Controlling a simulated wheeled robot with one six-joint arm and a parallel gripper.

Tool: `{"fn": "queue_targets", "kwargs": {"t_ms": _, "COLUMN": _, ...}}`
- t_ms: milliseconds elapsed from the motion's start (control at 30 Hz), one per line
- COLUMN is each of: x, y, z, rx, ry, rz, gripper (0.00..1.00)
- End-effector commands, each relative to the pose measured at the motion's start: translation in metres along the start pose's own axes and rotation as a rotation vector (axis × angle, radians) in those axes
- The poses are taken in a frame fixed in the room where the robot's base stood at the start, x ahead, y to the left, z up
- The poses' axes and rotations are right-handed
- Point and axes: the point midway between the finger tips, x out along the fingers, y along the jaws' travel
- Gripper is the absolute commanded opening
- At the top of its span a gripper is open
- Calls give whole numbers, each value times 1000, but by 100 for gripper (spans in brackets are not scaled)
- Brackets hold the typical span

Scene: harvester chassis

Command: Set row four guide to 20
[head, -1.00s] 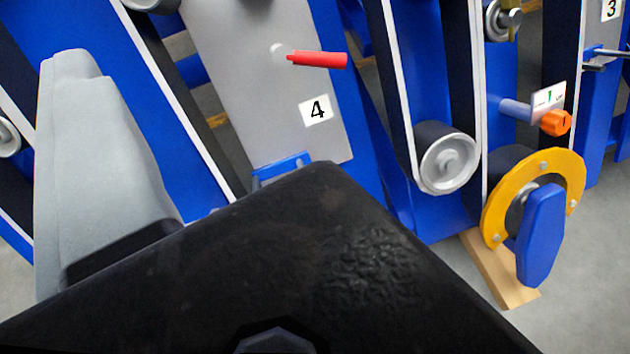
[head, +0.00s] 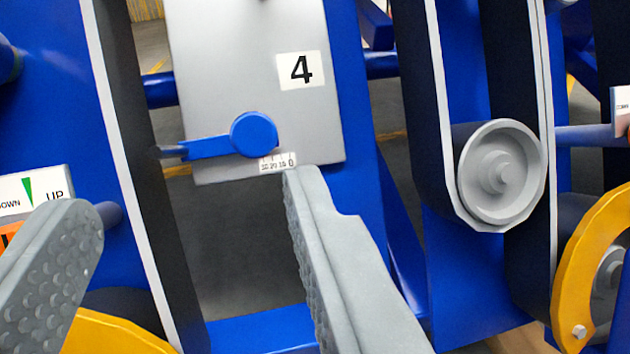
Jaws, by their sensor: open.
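The row four plate (head: 215,60) is grey and carries a white label with a black 4 (head: 301,70). At its lower edge is the row four guide (head: 253,134), a blue round knob with a blue arm reaching left to a dark rod end. A small white scale (head: 277,162) sits just under the knob, with numbers that seem to run 30, 20, 10, 0; I cannot tell the exact reading. My gripper (head: 190,198) is open and empty. Its right finger tip appears just below the scale's right end; its left finger is far left. Contact cannot be told.
A DOWN/UP label (head: 35,190) with a green mark is partly behind my left finger. Blue frame beams and dark belts flank the plate. A grey roller (head: 500,175) and a yellow ring (head: 590,270) stand at right. The gap below the plate is open.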

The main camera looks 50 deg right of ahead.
Motion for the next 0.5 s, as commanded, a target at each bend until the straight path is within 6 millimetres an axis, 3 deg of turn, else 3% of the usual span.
{"fn": "queue_targets", "kwargs": {"t_ms": 33, "x": -3, "y": 4, "z": 12, "rx": -17, "ry": 2, "rz": 7, "gripper": 51}}
{"fn": "queue_targets", "kwargs": {"t_ms": 200, "x": -10, "y": 14, "z": 34, "rx": -51, "ry": 21, "rz": 27, "gripper": 51}}
{"fn": "queue_targets", "kwargs": {"t_ms": 367, "x": -11, "y": 17, "z": 40, "rx": -61, "ry": 28, "rz": 33, "gripper": 51}}
{"fn": "queue_targets", "kwargs": {"t_ms": 500, "x": 0, "y": 18, "z": 40, "rx": -60, "ry": 28, "rz": 36, "gripper": 51}}
